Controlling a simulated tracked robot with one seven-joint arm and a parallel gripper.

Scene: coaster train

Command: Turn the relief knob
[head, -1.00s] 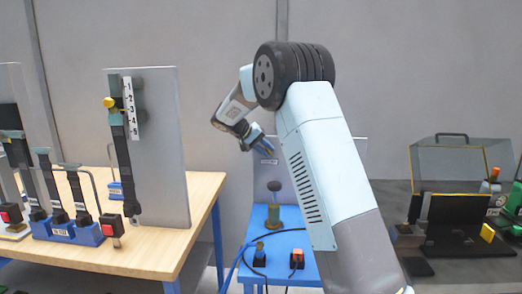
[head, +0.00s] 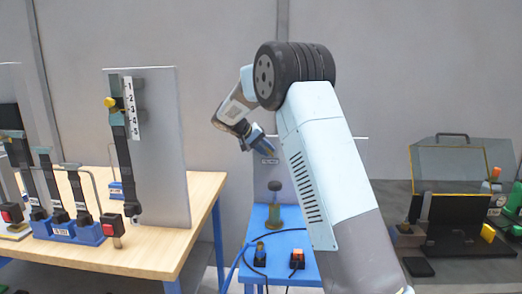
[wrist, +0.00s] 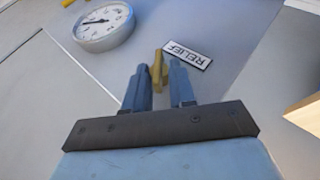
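The relief knob (wrist: 157,68) is a small yellow handle on a grey panel, beside a white label reading RELIEF (wrist: 187,55). My gripper (wrist: 160,75) is at the knob, its two blue fingers apart with the knob showing between and just beyond their tips. I cannot tell whether either finger touches it. In the head view my gripper (head: 268,151) points down in front of the grey panel (head: 332,160) behind the blue stand. The knob is not clear there, as my arm and gripper cover much of the panel.
A round gauge (wrist: 104,26) sits left of the knob. Below my gripper, a blue stand (head: 280,243) carries a dark-topped post (head: 275,205), small switches and cables. A wooden table (head: 150,250) with an upright board is left; black cases (head: 455,215) are right.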

